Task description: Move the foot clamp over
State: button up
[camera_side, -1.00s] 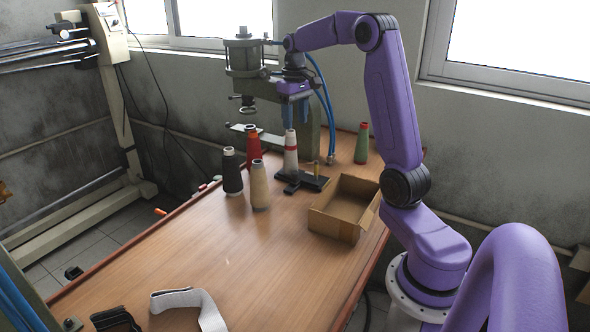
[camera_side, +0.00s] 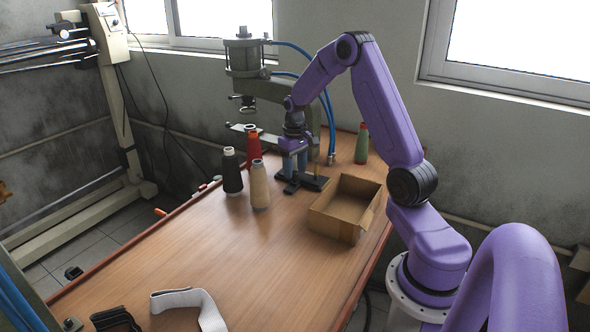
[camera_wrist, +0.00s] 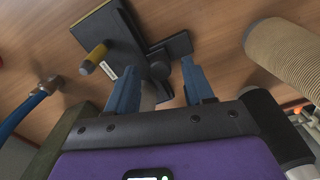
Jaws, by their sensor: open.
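The black foot clamp (camera_side: 316,183) lies on the wooden table, left of the open cardboard box. In the wrist view the clamp (camera_wrist: 160,60) shows as dark bars and a plate, with a yellow-topped pin (camera_wrist: 93,58) beside it. My gripper (camera_side: 293,172) is low over the clamp's left part, its blue fingers pointing down. In the wrist view my gripper (camera_wrist: 162,80) is open, with dark clamp parts showing between and beyond the fingertips. I cannot tell whether the fingers touch it. A white and red cone seen earlier there is mostly hidden by my gripper.
A beige cone (camera_side: 259,187), a black cone (camera_side: 232,172) and a red cone (camera_side: 254,147) stand close left. The cardboard box (camera_side: 335,229) is right. A green cone (camera_side: 362,143) and the grey press (camera_side: 243,58) stand behind. The front table is mostly clear.

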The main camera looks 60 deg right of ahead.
jog(key=shift+f, duration=0.45)
grip_shut()
jog(key=shift+a, duration=1.55)
grip_release()
